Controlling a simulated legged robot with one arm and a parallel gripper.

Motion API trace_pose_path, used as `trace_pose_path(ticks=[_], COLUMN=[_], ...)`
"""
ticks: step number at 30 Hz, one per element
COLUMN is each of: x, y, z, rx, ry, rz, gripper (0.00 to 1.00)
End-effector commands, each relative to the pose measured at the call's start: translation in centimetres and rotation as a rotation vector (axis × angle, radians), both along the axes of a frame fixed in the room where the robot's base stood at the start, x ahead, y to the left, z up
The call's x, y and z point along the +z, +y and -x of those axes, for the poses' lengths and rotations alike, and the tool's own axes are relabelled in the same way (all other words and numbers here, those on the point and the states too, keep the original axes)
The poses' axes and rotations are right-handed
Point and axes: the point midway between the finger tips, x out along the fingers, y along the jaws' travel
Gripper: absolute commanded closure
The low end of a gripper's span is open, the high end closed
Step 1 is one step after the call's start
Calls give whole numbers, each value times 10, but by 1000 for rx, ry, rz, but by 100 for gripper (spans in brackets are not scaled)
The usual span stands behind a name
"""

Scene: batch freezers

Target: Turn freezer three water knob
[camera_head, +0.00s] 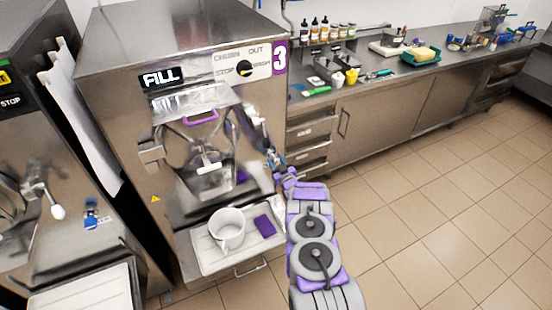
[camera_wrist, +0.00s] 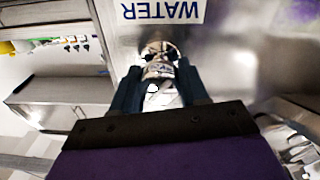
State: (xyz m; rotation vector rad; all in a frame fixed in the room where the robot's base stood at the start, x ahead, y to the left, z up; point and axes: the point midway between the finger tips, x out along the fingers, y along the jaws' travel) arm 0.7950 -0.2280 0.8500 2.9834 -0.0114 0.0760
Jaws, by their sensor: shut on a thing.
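Freezer three (camera_head: 115,70) is the steel machine with the purple "3" label (camera_head: 280,57), left of centre in the head view. In the wrist view an upside-down "WATER" label (camera_wrist: 163,11) marks the steel panel. Just below it in the picture is the shiny metal water knob (camera_wrist: 158,70). The dark fingers of my gripper (camera_wrist: 160,78) stand on both sides of the knob and are shut on it. In the head view my gripper (camera_head: 276,160) is at the freezer's right side, where the knob is too small to make out.
A white pitcher (camera_head: 228,228) and a purple sponge-like block (camera_head: 264,226) sit on the freezer's front tray (camera_head: 207,256). Another freezer stands at the left. A steel counter (camera_head: 385,103) with bottles and tools runs along the back right. The tiled floor (camera_head: 430,210) at right is clear.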

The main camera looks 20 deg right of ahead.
Motion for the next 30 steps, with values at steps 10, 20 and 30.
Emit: trace_pose_path(ticks=[10, 20, 30], x=[-1, -2, -1], y=[-1, -1, -1], z=[1, 1, 1], rx=[-3, -2, -1], ry=[-1, -3, -3], rz=[133, 155, 154], gripper=[86, 86, 44])
